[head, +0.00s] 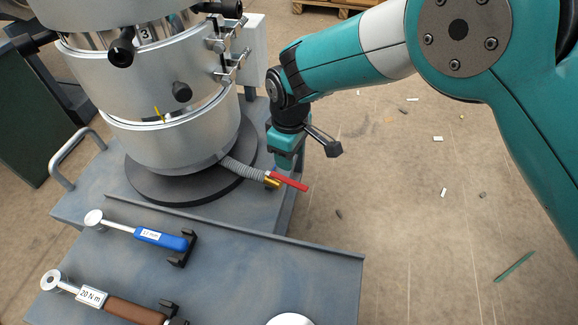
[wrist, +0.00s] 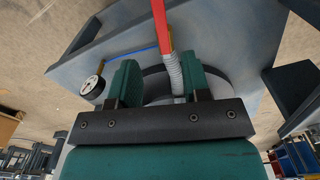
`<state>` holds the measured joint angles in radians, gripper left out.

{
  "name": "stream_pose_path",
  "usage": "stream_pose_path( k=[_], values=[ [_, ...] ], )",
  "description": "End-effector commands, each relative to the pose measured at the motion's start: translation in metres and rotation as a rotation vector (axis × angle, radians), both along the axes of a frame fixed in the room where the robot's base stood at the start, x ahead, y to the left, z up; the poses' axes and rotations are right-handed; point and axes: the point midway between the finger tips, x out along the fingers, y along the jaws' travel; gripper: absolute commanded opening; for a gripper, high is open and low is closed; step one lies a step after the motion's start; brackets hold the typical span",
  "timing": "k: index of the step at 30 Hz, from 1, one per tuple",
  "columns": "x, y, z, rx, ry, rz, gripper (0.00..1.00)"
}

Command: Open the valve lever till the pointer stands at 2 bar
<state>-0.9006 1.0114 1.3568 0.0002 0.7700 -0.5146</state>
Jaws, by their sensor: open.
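The red valve lever (head: 291,181) sticks out to the right of a brass valve (head: 270,180) at the end of a grey ribbed hose. In the wrist view the red lever (wrist: 160,24) runs up from the hose (wrist: 174,75), in line with the gap between the fingers. My gripper (head: 285,162) is open and empty, pointing down just above and behind the lever in the head view. In the wrist view, my gripper (wrist: 161,68) has its two green fingers wide apart. A round pressure gauge (wrist: 91,87) sits left of the fingers; its pointer is too small to read.
The silver extruder barrel (head: 165,140) stands on a dark round base left of my gripper. A blue-handled wrench (head: 160,238) and a brown-handled wrench (head: 125,306) lie on the grey bench (head: 250,262) in front.

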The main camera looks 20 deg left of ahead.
Motion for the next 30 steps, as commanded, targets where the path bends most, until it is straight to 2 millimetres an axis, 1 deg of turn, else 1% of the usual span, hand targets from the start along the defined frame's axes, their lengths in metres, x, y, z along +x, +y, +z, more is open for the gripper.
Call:
stream_pose_path(
  k=[1,6,9,12,17,30],
  values=[
    [0.0,0.0,0.017,0.004,-0.003,0.0,0.44],
    [0.0,0.0,0.055,0.003,-0.002,0.0,0.44],
    [0.0,0.0,0.072,0.003,-0.002,0.0,0.44],
    [0.0,0.0,0.083,0.001,-0.001,0.0,0.44],
    [0.0,0.0,0.09,0.001,-0.001,0.0,0.44],
    [0.0,0.0,0.091,0.001,-0.001,0.0,0.44]
  ],
)
